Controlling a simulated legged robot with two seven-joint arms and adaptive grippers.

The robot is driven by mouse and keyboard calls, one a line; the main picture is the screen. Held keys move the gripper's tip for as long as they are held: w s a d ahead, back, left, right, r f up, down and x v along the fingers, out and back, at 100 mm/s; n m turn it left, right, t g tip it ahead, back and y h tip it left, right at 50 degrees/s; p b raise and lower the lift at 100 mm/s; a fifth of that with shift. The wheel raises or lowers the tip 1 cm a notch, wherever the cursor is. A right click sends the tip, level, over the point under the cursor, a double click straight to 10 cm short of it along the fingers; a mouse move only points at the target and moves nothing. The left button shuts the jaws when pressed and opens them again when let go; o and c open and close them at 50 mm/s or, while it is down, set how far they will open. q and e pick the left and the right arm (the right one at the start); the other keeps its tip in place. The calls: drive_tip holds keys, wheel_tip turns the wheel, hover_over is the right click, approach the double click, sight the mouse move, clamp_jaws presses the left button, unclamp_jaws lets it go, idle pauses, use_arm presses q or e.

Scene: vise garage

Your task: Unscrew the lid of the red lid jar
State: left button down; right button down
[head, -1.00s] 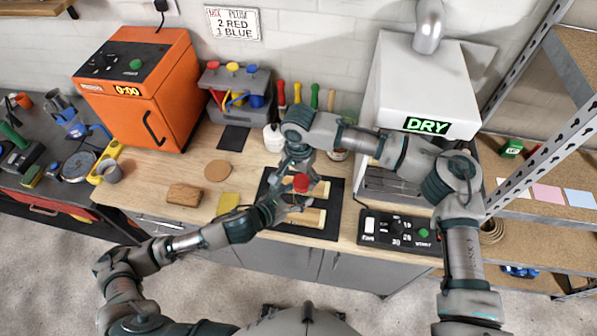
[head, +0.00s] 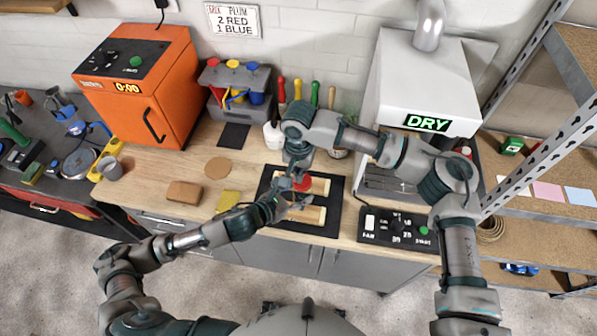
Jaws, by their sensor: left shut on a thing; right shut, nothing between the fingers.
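The red lid (head: 303,181) of the jar shows over the black mat (head: 333,215) with pale wooden strips, at the front of the workbench. My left gripper (head: 290,201) comes in from the left, low beside the jar, and is shut on the jar, whose body is mostly hidden by the fingers. My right gripper (head: 292,179) reaches down from above. It is shut with nothing in it, close by the lid's left side. I cannot tell whether it touches the lid.
A white DRY machine (head: 420,85) stands at the right behind a black control box (head: 395,228).

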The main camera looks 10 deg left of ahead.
drive_tip(key=n, duration=0.5)
drive_tip(key=shift+s+d+f+n, duration=0.1)
drive_tip(key=shift+s+f+n, duration=0.15)
drive_tip(key=shift+f+n, duration=0.1)
drive_tip(key=n, duration=0.2)
drive_tip(key=shift+d+n, duration=0.1)
drive_tip(key=shift+n, duration=0.25)
drive_tip(key=n, duration=0.5)
drive_tip(key=shift+d, duration=0.15)
drive_tip(key=n, duration=0.2)
drive_tip(key=shift+s+d+n, duration=0.1)
drive_tip(key=shift+n, duration=0.3)
drive_tip(key=n, duration=0.5)
drive_tip(key=shift+d, duration=0.2)
drive_tip(key=n, duration=0.2)
drive_tip(key=shift+n, duration=0.4)
drive_tip(key=n, duration=0.4)
drive_tip(key=shift+w+d+r, duration=0.1)
drive_tip(key=shift+w+d, duration=0.05)
drive_tip(key=shift+w, duration=0.05)
drive_tip(key=n, duration=0.3)
drive_tip(key=shift+w, duration=0.1)
